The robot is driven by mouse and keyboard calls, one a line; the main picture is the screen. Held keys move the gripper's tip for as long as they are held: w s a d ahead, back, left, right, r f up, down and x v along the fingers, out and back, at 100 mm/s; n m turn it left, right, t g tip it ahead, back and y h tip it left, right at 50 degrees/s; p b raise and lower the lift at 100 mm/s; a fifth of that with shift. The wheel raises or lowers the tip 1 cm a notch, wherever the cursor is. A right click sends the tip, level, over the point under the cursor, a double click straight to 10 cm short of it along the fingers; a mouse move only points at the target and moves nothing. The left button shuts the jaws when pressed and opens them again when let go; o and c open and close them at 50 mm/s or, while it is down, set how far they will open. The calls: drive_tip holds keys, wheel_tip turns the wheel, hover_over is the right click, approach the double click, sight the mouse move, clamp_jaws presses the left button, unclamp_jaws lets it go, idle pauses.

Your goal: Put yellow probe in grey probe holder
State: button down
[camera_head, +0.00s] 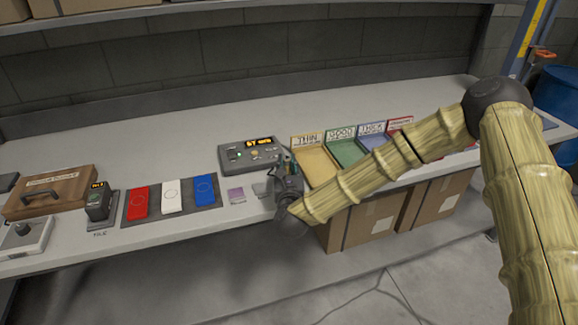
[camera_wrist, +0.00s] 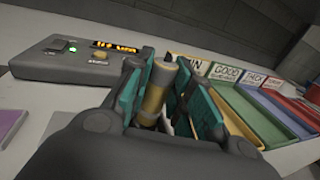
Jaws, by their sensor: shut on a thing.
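The yellow probe (camera_wrist: 155,92) stands roughly upright between the teal pads of my gripper (camera_wrist: 168,88) in the wrist view. It has a yellow body with a paler upper part and a dark tip. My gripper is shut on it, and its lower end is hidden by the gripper. In the head view my gripper (camera_head: 284,168) is over the front part of the bench, just in front of the grey meter box. A small grey piece (camera_head: 262,188) beside my gripper on its left may be the grey probe holder, but it is partly hidden and I cannot tell.
The grey meter box (camera_head: 249,152) with a lit display stands behind my gripper. Labelled coloured trays (camera_head: 313,165) are to the right. A purple card (camera_head: 236,195) and a dark mat with red, white and blue pieces (camera_head: 171,197) lie left. The bench's rear is clear.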

drive_tip(key=shift+f+b, duration=0.55)
idle(0.5)
drive_tip(key=c, duration=1.2)
unclamp_jaws()
drive_tip(key=s, duration=1.2)
drive_tip(key=shift+d, duration=0.3)
